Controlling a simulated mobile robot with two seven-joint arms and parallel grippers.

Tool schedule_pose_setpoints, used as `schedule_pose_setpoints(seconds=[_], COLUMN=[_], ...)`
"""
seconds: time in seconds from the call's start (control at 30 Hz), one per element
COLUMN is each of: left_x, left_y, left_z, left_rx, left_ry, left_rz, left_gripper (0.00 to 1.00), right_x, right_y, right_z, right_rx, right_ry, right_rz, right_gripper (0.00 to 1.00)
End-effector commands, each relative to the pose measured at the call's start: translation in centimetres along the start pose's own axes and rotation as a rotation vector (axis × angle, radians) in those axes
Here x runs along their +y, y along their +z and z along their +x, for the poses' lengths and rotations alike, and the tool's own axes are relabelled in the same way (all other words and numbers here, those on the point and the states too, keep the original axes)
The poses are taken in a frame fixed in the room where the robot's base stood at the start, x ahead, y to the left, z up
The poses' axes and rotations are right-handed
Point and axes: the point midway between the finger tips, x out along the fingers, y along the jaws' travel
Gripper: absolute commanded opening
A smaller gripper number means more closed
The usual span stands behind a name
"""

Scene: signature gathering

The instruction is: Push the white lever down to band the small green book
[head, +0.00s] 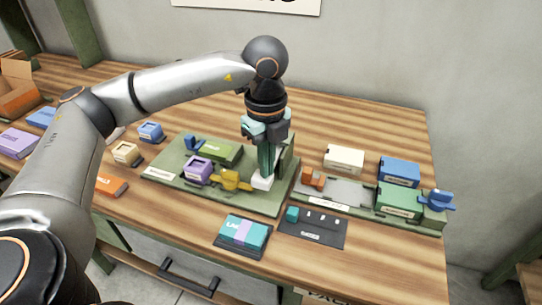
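My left gripper (265,172) points straight down over the green banding board (165,173). Its teal fingers look pressed together, with their tips at the top of the white lever (262,184), touching or nearly so. The lever's white block shows just below the tips; the fingers hide part of it. A small green book (222,152) lies flat on the board, left of the gripper, between a blue piece (193,143) and a purple holder (198,170). A yellow piece (232,180) sits in front of it. My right gripper is out of view.
A second board (345,193) at the right carries a larger green block (399,200) and a blue lever (438,199). A teal and lilac book (243,233) and a dark tray (312,230) lie near the front edge.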

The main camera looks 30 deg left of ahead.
Motion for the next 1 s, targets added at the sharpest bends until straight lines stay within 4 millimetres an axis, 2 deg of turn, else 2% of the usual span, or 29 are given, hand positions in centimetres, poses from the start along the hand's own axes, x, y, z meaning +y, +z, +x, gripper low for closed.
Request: schedule_pose_setpoints(seconds=[1.0], left_x=[0.0], left_y=[0.0], left_z=[2.2], left_rx=[-0.001], left_ry=[0.002], left_rz=[-0.001], left_gripper=[0.00], right_x=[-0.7], right_y=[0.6], right_z=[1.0], right_rx=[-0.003], right_ry=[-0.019], right_rz=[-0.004], right_gripper=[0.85])
